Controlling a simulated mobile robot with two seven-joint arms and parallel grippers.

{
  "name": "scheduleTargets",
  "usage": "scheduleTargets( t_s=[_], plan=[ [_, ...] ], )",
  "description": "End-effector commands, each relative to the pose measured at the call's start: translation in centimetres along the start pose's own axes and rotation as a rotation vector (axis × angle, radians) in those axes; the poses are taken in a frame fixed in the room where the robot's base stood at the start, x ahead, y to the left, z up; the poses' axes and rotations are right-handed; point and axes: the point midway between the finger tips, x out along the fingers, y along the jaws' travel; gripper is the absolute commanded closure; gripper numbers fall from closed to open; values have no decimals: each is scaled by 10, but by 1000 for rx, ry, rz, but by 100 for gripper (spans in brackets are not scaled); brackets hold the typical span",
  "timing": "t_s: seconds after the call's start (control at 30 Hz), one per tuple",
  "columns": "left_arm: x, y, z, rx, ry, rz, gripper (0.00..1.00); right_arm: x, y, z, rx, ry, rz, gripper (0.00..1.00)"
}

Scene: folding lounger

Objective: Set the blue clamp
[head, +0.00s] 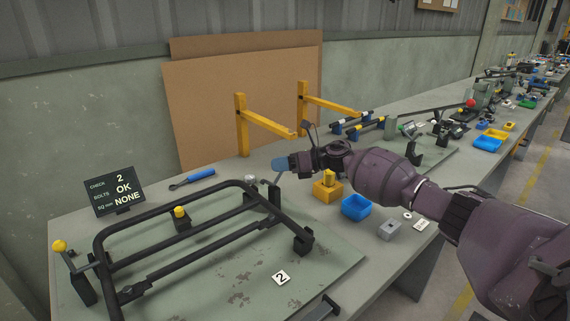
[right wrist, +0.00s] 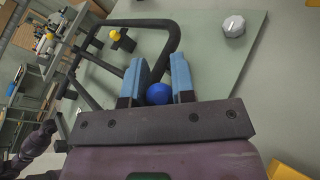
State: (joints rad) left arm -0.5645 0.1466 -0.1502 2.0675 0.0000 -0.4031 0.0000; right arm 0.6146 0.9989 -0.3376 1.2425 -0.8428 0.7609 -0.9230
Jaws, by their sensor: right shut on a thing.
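The blue clamp's round blue knob (right wrist: 158,94) sits between the two blue finger pads of my right gripper (right wrist: 159,80), which is shut on it. In the head view the right gripper (head: 283,163) hides the knob. A thin grey lever (head: 278,178) slants down from under the fingertips towards the far right corner of the black tube frame (head: 190,197). The clamp's base is hard to make out behind the frame. My left gripper does not show in either view.
Yellow-knobbed clamps (head: 59,246) (head: 180,212) stand at the frame's left and middle. A check display (head: 115,191) stands at left.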

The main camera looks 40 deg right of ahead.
Motion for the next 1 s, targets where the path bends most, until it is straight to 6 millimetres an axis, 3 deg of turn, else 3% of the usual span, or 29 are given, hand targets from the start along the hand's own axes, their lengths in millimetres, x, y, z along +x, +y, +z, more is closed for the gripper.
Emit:
scheduleTargets(
  t_s=[0.2, 0.57, 1.0],
  plan=[
    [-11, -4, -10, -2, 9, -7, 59, 4, 15, 12, -159, 111, -87, 100],
    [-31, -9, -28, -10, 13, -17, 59, 14, 29, 14, -356, 262, -203, 100],
    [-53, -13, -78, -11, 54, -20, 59, 22, 35, 7, -491, 369, -284, 100]
  ],
)
